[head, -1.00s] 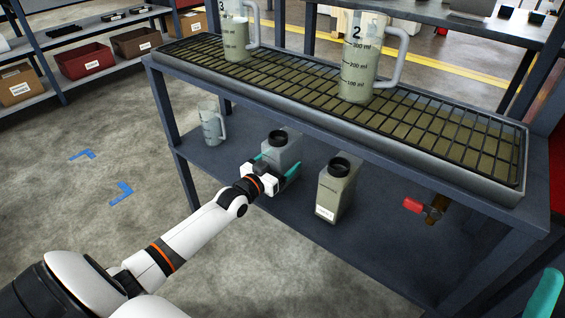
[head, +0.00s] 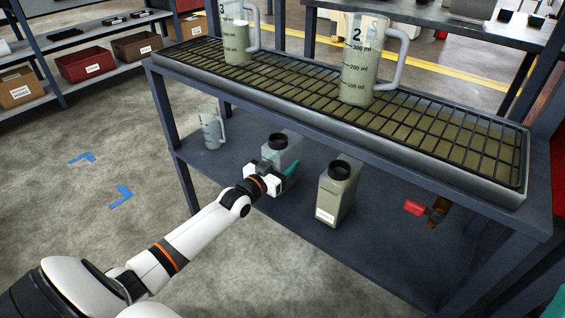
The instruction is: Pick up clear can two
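A clear, greyish can (head: 285,152) with a black cap stands on the lower shelf of the trolley. The can is upright and seems to rest on the shelf. I cannot read a number on it. A sliver of my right gripper (head: 556,304) shows at the bottom right corner; its opening cannot be seen.
An olive-filled can (head: 336,194) with a white label stands just right. A small clear jug (head: 211,130) stands left. The grated tray (head: 440,165) overhangs above, bearing jugs marked 3 (head: 237,45) and 2 (head: 362,75). A red-handled valve (head: 414,208) hangs at right.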

